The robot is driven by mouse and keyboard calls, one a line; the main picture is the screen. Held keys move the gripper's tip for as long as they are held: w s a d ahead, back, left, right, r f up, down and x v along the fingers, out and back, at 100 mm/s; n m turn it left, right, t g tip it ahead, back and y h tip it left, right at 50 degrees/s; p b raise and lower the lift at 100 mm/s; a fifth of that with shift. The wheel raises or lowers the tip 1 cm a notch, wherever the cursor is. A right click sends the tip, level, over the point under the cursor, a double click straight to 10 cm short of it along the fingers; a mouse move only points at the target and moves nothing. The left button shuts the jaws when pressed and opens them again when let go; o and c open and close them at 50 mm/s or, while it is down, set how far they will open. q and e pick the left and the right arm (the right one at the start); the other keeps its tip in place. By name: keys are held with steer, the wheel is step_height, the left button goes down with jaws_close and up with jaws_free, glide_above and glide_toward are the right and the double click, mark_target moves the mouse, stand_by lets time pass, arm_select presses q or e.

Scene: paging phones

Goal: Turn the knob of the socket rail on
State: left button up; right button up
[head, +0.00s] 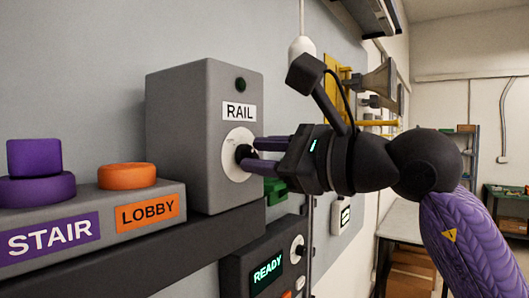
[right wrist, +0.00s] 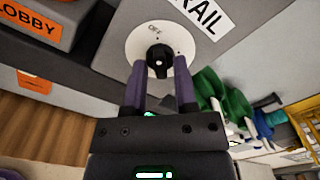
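The socket rail's unit is a grey box labelled RAIL (head: 180,130), mounted on the wall in the head view. Its black knob (head: 243,153) sits on a round white dial (head: 232,168); the knob also shows in the right wrist view (right wrist: 159,54), with a small pale mark on it. My right gripper (head: 256,154) points at the knob from the right. Its two purple fingers are parted, one on each side of the knob, with the tips close to it; I cannot tell whether they touch. My left gripper is not in view.
A dark green lamp (head: 241,84) sits above the RAIL label. To the left is a grey panel with a purple STAIR button (head: 37,190) and an orange LOBBY button (head: 127,175). Below is a dark unit reading READY (head: 266,274). Green items (right wrist: 236,107) lie right of the fingers.

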jaws_close()
steer(key=shift+m, duration=0.3)
steer(key=m+b, duration=0.1)
steer(key=m, duration=0.2)
steer(key=m+b, duration=0.1)
steer(key=m, duration=0.2)
steer(key=shift+m, duration=0.3)
steer(key=m+b, duration=0.1)
steer(key=m, duration=0.4)
steer(key=shift+w+d+b, duration=0.1)
steer(key=shift+b, duration=0.2)
steer(key=m+b, duration=0.1)
steer(key=m, duration=0.4)
steer(key=shift+m, duration=0.3)
steer(key=shift+r, duration=0.1)
